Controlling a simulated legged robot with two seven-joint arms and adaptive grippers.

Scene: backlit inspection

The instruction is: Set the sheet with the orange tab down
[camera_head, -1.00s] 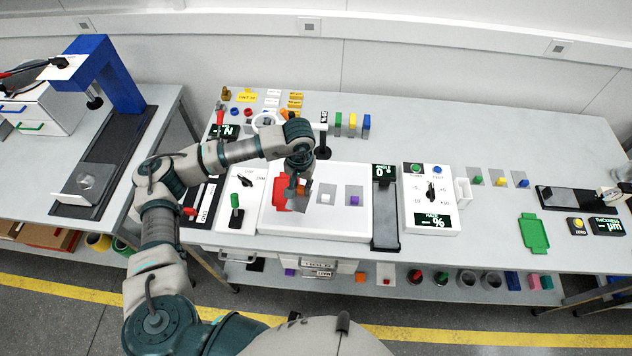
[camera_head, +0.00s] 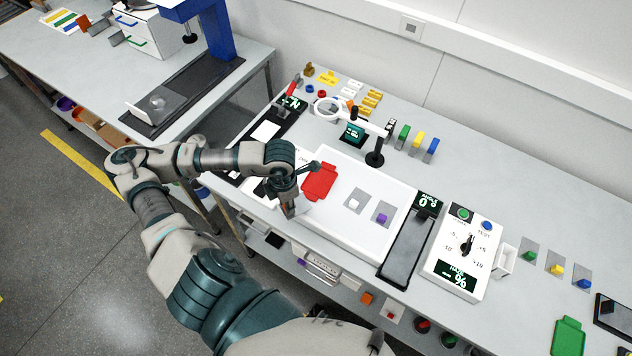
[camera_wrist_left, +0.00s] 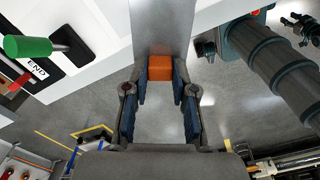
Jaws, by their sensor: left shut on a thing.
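My left gripper (camera_head: 286,200) is shut on the orange tab (camera_wrist_left: 160,68) of a grey sheet. In the left wrist view the sheet (camera_wrist_left: 160,25) extends away from the fingers, with floor below the fingers. In the head view the gripper is at the front left edge of the white light panel (camera_head: 330,225), left of a red tray (camera_head: 319,181), and the sheet is mostly hidden there. A sheet with a white tab (camera_head: 355,203) and one with a purple tab (camera_head: 382,217) lie on the panel. My right gripper is not in view.
A ring magnifier (camera_head: 328,108) on a stand is behind the panel. A dark angle gauge (camera_head: 408,240) and a white dial box (camera_head: 462,255) stand right of it. A green-handled lever (camera_wrist_left: 30,46) shows in the left wrist view.

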